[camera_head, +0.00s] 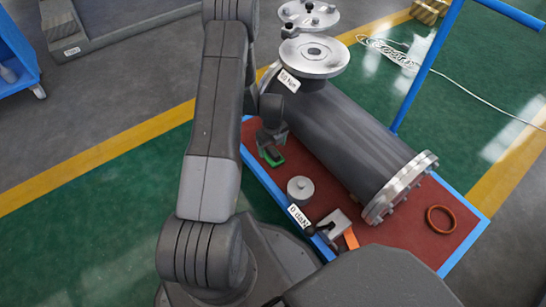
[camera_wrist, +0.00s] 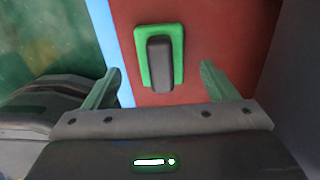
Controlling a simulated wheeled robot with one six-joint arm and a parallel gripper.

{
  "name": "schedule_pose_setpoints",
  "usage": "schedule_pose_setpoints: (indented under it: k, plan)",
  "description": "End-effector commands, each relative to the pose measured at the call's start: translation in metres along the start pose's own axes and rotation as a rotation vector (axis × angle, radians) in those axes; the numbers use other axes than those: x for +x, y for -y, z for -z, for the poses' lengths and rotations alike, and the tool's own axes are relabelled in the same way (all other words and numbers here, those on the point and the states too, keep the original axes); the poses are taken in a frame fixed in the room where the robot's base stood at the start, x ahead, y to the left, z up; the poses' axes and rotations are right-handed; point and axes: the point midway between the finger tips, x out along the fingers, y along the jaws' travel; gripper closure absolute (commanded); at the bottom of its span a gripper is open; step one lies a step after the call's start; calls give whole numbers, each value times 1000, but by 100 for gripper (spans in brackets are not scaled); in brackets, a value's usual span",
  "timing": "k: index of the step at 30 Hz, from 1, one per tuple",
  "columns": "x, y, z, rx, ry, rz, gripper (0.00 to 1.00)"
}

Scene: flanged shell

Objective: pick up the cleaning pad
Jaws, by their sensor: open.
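The cleaning pad (camera_head: 274,159) is a small green rectangle with a dark grey block handle. It lies on the red top near its blue left edge, partly hidden by my gripper (camera_head: 271,145) in the head view. In the wrist view the pad (camera_wrist: 175,40) is upright in the picture, beyond and between the two green-grey fingertips. My gripper (camera_wrist: 160,72) is open and empty there, with a finger to each side of the pad. I see no finger touching it.
The large grey flanged shell (camera_head: 350,130) lies on the red table (camera_head: 405,240) close right of my gripper. A grey cylindrical weight (camera_head: 300,189), a clamp (camera_head: 335,224) and an orange ring (camera_head: 440,219) are nearer the front. A blue post (camera_head: 428,65) rises behind.

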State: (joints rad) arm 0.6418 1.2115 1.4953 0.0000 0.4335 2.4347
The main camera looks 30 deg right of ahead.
Motion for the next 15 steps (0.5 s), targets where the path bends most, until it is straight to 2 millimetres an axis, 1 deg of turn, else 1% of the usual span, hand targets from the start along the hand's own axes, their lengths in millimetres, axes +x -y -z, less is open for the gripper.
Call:
schedule_pose_setpoints:
  k: [1, 3, 7, 9, 15]
  plan:
    - [11, 0, 2, 1, -2, -2, 20]
    - [23, 0, 4, 1, -3, -2, 20]
    - [40, 1, 4, 0, -2, -1, 20]
    - [43, 1, 4, 0, -1, 0, 20]
    - [42, 1, 4, 0, -1, 0, 20]
